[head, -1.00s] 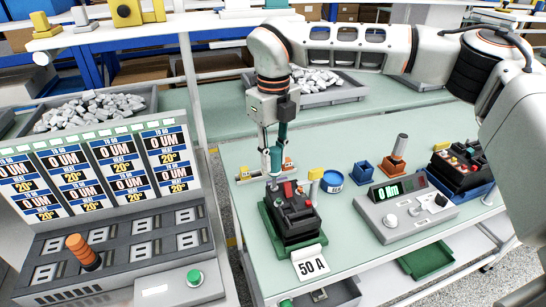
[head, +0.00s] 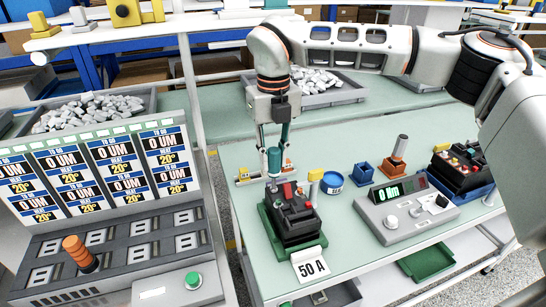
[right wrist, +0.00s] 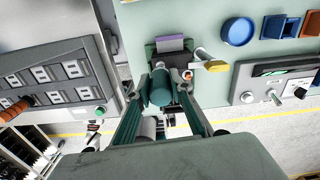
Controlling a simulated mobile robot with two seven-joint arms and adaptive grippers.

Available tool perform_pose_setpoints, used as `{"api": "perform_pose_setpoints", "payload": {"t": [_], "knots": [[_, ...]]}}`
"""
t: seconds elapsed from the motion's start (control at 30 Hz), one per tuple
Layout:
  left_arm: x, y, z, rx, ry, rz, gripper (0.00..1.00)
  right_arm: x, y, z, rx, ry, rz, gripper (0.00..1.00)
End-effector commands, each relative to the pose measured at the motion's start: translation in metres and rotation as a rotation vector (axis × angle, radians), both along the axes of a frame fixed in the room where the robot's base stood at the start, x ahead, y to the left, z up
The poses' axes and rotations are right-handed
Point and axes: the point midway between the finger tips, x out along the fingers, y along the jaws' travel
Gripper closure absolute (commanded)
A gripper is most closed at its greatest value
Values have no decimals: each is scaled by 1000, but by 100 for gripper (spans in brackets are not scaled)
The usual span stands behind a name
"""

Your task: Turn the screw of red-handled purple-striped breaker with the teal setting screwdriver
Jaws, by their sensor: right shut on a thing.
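The dark breaker (head: 297,222) with a red handle (head: 288,190) sits in a green holder (head: 265,232) near the table's left edge. In the right wrist view a purple stripe (right wrist: 171,44) shows on the breaker's far end. My right gripper (head: 273,152) is above the breaker's back end, pointing down, and is shut on the teal screwdriver (head: 274,162). In the right wrist view the screwdriver's teal handle (right wrist: 160,88) sits between the fingers. Its tip and the breaker's screw are hidden, so I cannot tell whether they touch. My left gripper is not in view.
A 50 A card (head: 311,266) stands in front of the breaker. To the right are a blue round dish (head: 332,181), a small blue box (head: 362,173), an orange block (head: 394,165), a grey meter (head: 405,218) and another breaker (head: 460,172). A grey panel (head: 105,245) stands at left.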

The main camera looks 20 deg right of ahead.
Motion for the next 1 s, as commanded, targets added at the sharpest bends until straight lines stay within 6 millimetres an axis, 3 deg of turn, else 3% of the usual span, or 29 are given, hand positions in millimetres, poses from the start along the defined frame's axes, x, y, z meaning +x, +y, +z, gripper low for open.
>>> {"api": "perform_pose_setpoints", "payload": {"t": [0.57, 1.0], "knots": [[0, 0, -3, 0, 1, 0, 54, 0, 0, 1, 0, -1, -114, 100], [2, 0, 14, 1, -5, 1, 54, 0, 0, 20, 0, -2, -112, 100]]}}
